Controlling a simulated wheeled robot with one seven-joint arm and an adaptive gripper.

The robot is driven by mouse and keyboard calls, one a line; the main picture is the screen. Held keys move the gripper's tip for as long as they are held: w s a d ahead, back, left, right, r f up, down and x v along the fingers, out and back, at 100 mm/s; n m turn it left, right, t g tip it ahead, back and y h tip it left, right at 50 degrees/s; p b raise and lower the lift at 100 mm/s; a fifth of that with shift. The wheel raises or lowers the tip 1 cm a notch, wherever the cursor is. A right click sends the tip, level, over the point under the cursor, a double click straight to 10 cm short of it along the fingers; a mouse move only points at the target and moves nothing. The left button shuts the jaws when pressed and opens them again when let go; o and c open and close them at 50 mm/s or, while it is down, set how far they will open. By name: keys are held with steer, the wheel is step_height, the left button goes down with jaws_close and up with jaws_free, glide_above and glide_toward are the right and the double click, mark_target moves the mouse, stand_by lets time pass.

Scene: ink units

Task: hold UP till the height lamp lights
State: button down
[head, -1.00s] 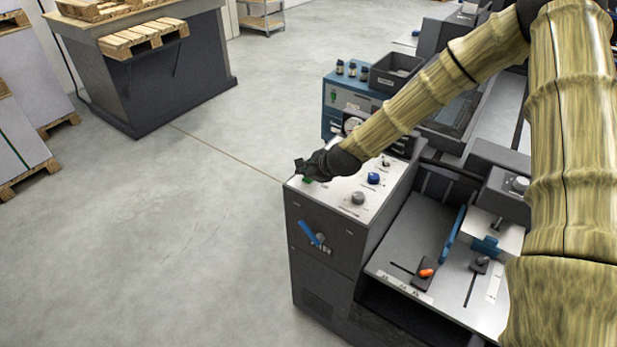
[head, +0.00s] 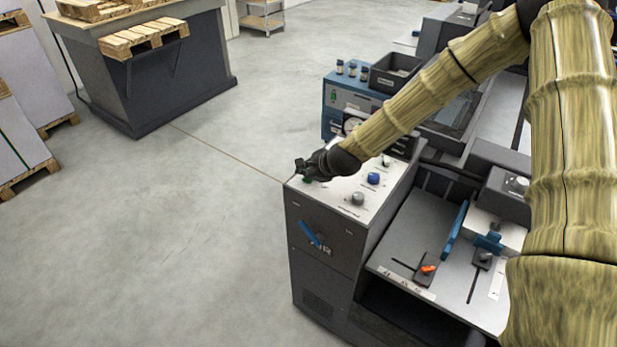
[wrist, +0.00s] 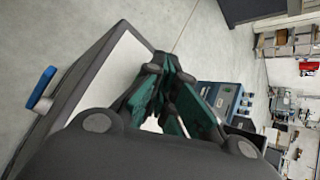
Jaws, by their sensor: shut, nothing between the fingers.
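My gripper (head: 303,172) is shut and empty, at the far left corner of the light panel (head: 337,195) on top of the dark console. Any UP marking is hidden or too small to read. I cannot pick out a height lamp, lit or unlit.
The panel also carries a blue knob (head: 373,178) and a grey knob (head: 358,198). A blue lever (head: 310,233) sticks out from the console's front. To the right is a feed board (head: 440,262) with an orange-tipped knob (head: 428,269).

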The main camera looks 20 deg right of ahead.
mark_target(306, 179)
steer(key=shift+r+p, duration=0.45)
steer(key=shift+r, duration=0.35)
steer(key=shift+r+p, duration=1.6)
steer(key=shift+r, duration=0.9)
